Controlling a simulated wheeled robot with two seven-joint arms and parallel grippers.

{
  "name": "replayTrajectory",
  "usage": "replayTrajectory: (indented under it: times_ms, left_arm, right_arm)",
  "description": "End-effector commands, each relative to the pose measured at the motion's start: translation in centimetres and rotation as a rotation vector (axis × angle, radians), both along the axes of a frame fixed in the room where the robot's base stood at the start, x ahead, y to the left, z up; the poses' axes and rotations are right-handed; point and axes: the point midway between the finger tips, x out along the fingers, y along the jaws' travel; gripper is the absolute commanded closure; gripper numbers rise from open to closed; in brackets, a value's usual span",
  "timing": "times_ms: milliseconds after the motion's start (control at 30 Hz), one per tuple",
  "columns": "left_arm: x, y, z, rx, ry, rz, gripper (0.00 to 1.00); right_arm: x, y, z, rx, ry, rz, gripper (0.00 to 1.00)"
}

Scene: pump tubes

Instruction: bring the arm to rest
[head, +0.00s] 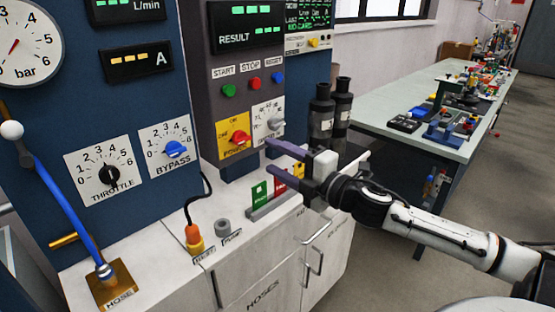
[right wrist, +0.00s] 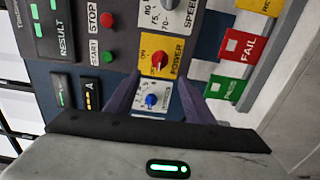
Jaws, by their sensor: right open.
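My right gripper (head: 268,155) is open and empty in the head view. Its two dark fingers point left, in front of the panel near the yellow power switch plate (head: 233,138) and the white speed dial (head: 269,121). In the right wrist view the open fingers of the gripper (right wrist: 159,78) frame the blue bypass knob (right wrist: 151,100) and the red power knob (right wrist: 158,60), with a gap to the panel. My right arm reaches in from the right. My left gripper is not in view.
Green and red signs (head: 259,192) stand on the white cabinet top below the gripper. Dark bottles (head: 321,115) stand behind it. A blue hose (head: 65,195) and an orange plug (head: 194,238) are at left. A long table (head: 385,120) with small parts stands behind.

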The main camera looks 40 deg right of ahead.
Motion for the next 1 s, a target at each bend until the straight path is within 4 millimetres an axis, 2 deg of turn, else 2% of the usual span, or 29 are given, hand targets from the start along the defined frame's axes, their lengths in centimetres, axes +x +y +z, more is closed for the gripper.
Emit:
replayTrajectory:
  times_ms: [467,567,667,767,800,867,900,1000]
  left_arm:
    - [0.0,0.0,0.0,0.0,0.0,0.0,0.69]
    - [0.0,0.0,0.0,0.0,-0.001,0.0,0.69]
    - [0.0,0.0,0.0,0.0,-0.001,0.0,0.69]
    - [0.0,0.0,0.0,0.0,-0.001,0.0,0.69]
    - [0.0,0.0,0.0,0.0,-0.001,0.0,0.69]
    - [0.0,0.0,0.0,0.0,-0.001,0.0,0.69]
    - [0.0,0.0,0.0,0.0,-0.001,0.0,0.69]
    - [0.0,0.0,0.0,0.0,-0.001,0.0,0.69]
  right_arm:
    - [0.0,0.0,0.0,0.001,0.0,0.0,0.52]
    - [-0.2,0.0,-1.1,0.028,0.017,-0.007,0.52]
    - [-1.0,0.1,-4.7,0.125,0.078,-0.033,0.52]
    - [-2.9,0.9,-10.7,0.296,0.181,-0.081,0.52]
    - [-4.0,1.5,-13.5,0.376,0.23,-0.107,0.52]
    - [-5.8,2.8,-17.6,0.501,0.303,-0.146,0.52]
    - [-7.2,3.9,-20.2,0.583,0.353,-0.173,0.52]
    - [-10.9,7.1,-26.2,0.783,0.473,-0.245,0.52]
